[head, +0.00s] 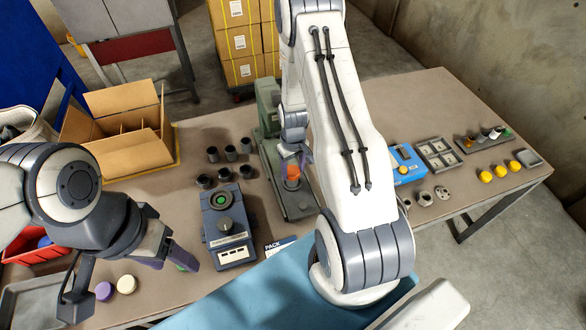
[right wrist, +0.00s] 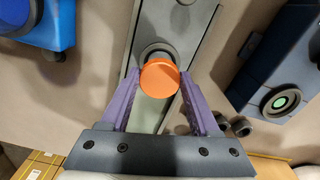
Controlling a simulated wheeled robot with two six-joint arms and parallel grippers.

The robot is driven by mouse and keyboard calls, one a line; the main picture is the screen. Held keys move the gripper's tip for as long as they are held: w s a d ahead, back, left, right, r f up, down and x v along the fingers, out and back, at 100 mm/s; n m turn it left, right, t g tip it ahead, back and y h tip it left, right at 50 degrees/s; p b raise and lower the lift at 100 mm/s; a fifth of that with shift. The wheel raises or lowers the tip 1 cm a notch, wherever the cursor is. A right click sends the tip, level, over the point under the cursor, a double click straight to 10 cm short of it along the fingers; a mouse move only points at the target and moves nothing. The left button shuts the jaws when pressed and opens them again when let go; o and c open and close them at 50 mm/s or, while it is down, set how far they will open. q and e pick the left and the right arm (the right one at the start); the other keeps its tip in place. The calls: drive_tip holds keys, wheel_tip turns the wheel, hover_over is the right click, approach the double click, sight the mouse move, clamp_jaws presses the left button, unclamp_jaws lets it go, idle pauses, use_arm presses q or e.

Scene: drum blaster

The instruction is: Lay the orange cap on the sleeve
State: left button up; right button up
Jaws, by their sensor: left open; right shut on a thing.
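The orange cap (head: 292,171) is over the base of the green press in the head view. In the right wrist view the orange cap (right wrist: 159,76) sits between the purple fingertips of my right gripper (right wrist: 160,82), which is shut on it. A grey round part (right wrist: 156,48), which looks like the sleeve, shows partly behind the cap on the press base. I cannot tell whether cap and sleeve touch. My right gripper (head: 293,164) is partly hidden by its arm in the head view. My left gripper (head: 178,258) is open and empty over the table's front left.
The green press (head: 268,105) stands behind the cap. Several dark cylinders (head: 231,153) stand left of it, near a blue-grey device (head: 229,222). An open carton (head: 135,155) is at the left. A blue box (head: 405,165), grey trays (head: 437,154) and yellow pieces (head: 485,176) are at the right.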

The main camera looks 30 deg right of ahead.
drive_tip(key=shift+f, duration=0.35)
idle(0.5)
drive_tip(key=o, duration=1.4)
drive_tip(key=shift+r+p, duration=2.1)
drive_tip(key=shift+r, duration=0.95)
